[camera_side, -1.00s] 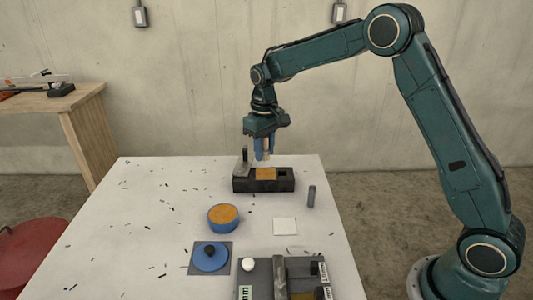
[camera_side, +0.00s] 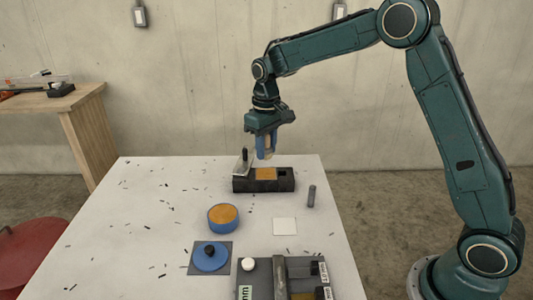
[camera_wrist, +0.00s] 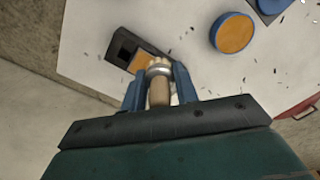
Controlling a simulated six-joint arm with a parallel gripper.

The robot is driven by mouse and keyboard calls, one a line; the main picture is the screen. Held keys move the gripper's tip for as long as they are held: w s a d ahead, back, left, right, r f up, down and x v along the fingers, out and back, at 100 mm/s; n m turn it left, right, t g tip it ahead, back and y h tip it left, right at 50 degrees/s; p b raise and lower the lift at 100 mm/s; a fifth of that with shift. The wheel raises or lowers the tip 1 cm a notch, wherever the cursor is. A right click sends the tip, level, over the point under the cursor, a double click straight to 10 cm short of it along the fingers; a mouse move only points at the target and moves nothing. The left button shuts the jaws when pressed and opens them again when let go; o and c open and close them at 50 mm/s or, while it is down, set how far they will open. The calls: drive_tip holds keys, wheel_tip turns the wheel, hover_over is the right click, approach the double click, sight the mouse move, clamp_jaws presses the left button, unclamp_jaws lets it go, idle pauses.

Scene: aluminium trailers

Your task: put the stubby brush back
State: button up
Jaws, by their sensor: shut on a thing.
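My gripper (camera_side: 265,153) is shut on the stubby brush (camera_side: 268,148), above the dark block (camera_side: 270,185) at the back of the table. In the wrist view the brush's tan handle (camera_wrist: 160,92) stands between my two blue fingers, with a pale metal band and light tip pointing away from me. The block has a tan-orange section in the middle and a dark opening (camera_side: 283,174) towards its right end. A scraper-like tool (camera_side: 243,164) with a dark handle leans at the block's left end. The brush hides part of the block in the wrist view.
A grey cylinder (camera_side: 311,197) stands right of the block. In front are an orange-topped blue round tub (camera_side: 222,221), a white square (camera_side: 285,226), a blue disc (camera_side: 211,262) with a black knob, and a labelled grey fixture (camera_side: 258,282). Dark slivers litter the table.

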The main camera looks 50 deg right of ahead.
wheel_tip(320, 180, up, 6)
drive_tip(key=n, duration=0.2)
hover_over(284, 226)
drive_tip(key=shift+d, duration=0.1)
wheel_tip(284, 226, down, 16)
drive_tip(key=shift+r, duration=0.1)
idle(0.3)
drive_tip(key=shift+f, duration=2.1)
drive_tip(key=shift+f, duration=0.15)
drive_tip(key=o, duration=1)
drive_tip(key=shift+c, duration=0.2)
